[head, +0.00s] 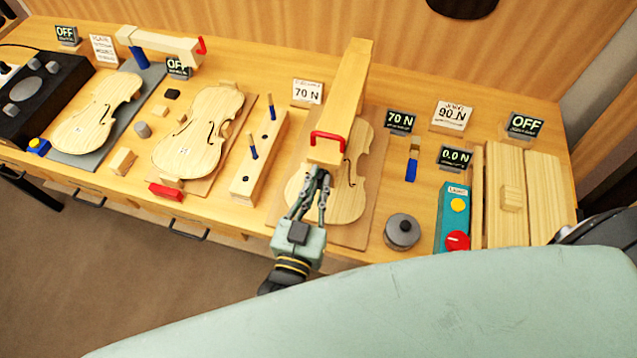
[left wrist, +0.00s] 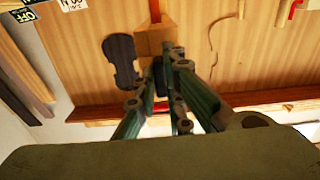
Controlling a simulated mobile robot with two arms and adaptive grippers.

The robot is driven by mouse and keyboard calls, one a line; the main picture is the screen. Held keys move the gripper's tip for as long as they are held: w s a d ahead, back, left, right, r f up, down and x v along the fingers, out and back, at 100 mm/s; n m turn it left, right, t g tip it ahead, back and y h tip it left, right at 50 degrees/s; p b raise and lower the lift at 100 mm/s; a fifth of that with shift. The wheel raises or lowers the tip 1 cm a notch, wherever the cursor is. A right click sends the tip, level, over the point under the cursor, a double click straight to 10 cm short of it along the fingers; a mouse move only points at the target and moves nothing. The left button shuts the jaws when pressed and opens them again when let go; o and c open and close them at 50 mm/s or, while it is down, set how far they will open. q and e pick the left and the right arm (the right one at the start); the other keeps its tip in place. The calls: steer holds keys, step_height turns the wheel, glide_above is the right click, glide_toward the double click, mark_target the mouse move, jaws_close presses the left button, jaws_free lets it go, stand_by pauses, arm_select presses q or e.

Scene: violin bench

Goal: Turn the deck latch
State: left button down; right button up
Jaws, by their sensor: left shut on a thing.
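A pale wooden beam (head: 343,97) reaches forward over a violin plate (head: 346,205) at the middle of the bench. A red bracket-shaped handle (head: 328,138) sits across the beam's near end. I cannot tell for certain which part is the deck latch. My left gripper (head: 321,172) is at the beam's near end, just below the red handle, with its fingers shut on a small part there. In the left wrist view the beam end (left wrist: 156,40) shows just beyond the fingertips. My right gripper is not in view.
Another beam (head: 165,43) with a red handle stands at the back left. Two more violin plates lie left. A dark round knob (head: 402,231) and a teal button box (head: 454,215) stand right of the gripper. My pale green body fills the lower right.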

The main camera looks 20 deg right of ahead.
arm_select(q)
steer(key=shift+f, duration=0.15)
steer(key=c, duration=1.8)
jaws_free()
steer(key=shift+c, duration=0.2)
steer(key=shift+s, duration=0.1)
steer(key=v, duration=1.2)
